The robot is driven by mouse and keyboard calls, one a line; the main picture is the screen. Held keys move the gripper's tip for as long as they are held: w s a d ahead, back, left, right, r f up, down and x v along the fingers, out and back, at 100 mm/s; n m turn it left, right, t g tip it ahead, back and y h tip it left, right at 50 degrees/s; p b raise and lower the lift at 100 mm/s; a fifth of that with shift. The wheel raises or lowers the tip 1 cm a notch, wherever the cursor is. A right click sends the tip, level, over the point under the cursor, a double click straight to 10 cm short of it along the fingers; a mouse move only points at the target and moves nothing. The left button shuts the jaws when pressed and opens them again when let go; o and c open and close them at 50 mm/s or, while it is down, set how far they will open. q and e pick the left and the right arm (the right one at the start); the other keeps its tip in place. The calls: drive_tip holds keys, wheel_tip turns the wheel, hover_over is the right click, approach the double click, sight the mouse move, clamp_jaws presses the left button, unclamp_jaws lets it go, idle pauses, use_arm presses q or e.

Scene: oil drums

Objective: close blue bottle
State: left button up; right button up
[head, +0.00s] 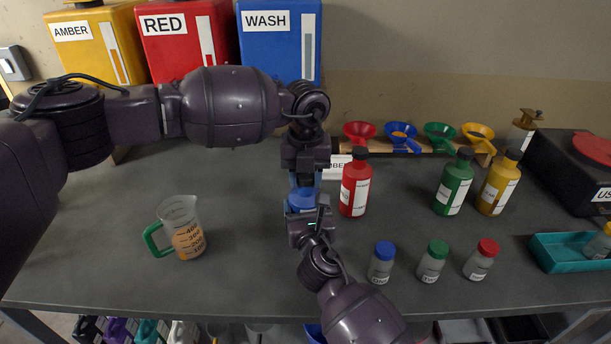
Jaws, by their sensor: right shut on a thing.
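The blue bottle (301,201) stands on the grey table near the middle, mostly hidden by my two grippers. My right gripper (302,214) comes in from the lower right and is shut on the bottle's body from the front. My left gripper (304,177) points down right over the bottle's top. Its fingers hide the neck, so I cannot see whether a cap is on it or between the fingers.
A red bottle (355,184) stands close to the right of the grippers. Green (454,183) and yellow (498,184) bottles stand farther right. Small jars with blue (382,263), green (432,262) and red (481,260) lids stand in front. A beaker (181,228) stands left, with clear table around it.

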use_arm(q)
drive_tip(key=m, duration=0.4)
drive_tip(key=shift+c, duration=0.4)
drive_tip(key=m, duration=0.5)
drive_tip(key=shift+m, duration=0.3)
drive_tip(key=m, duration=0.9)
drive_tip(key=o, duration=1.1)
wheel_tip(320, 180, up, 12)
